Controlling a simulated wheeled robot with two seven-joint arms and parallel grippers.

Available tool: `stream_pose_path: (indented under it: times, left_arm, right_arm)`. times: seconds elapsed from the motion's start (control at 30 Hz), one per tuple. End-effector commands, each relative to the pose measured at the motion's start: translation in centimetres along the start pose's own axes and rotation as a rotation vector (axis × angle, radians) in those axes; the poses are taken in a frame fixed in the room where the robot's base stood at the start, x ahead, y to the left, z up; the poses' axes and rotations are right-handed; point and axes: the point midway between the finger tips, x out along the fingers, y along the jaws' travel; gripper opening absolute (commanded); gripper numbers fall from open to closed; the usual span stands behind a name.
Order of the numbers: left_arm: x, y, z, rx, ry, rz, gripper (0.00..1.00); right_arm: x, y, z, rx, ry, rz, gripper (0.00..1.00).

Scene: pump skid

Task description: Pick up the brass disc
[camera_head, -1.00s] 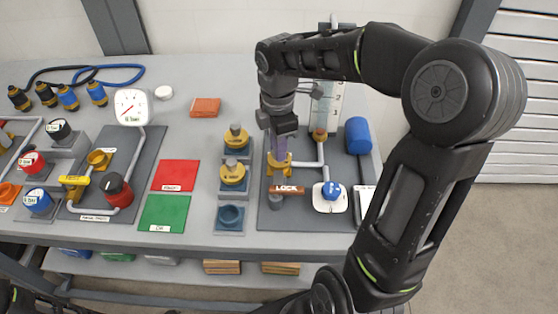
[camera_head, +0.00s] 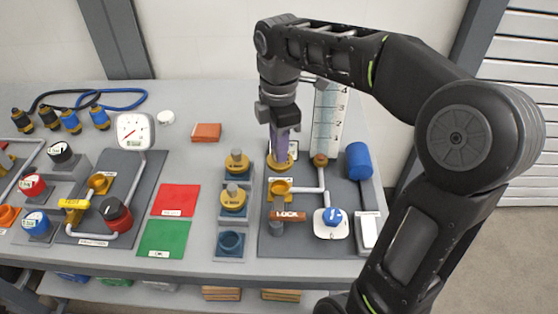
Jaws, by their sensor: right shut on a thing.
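A brass disc (camera_head: 280,163) hangs at the tips of my right gripper (camera_head: 280,148). The purple-grey fingers point down and are shut on it from above; the grip itself is partly hidden. The disc appears just above and behind a yellow cup-shaped fitting (camera_head: 279,188) on the grey skid plate, apart from it. Two similar brass discs with grey knobs, a rear one (camera_head: 237,163) and a front one (camera_head: 233,199), sit in a blue-grey rack to the left. The front holder (camera_head: 231,241) of that rack is empty. My left gripper is not in view.
A brown LOCK bar (camera_head: 288,215), a blue-topped white device (camera_head: 332,222), a blue cylinder (camera_head: 358,161) and a tall scale (camera_head: 328,120) stand close around the gripper. Red (camera_head: 175,200) and green (camera_head: 163,239) mats lie flat to the left.

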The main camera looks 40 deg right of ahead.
Motion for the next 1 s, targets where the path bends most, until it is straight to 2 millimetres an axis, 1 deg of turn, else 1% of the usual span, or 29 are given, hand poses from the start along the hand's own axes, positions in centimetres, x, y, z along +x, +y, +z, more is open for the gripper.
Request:
stream_pose_path:
  times: [0.03, 0.17, 0.77, 1.0]
  left_arm:
    - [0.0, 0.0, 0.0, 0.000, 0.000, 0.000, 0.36]
    - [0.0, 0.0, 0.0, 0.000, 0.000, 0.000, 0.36]
    - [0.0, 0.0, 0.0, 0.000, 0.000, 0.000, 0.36]
    - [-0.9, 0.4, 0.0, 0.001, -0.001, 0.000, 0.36]
  right_arm:
    - [-0.7, 0.1, 0.0, 0.000, 0.001, 0.003, 0.00]
    - [-1.5, 0.0, 0.0, 0.000, 0.000, 0.001, 0.00]
    - [-1.5, 0.0, 0.0, 0.000, 0.000, 0.000, 0.00]
    - [-2.5, 0.0, -0.4, -0.010, 0.000, 0.000, 0.00]
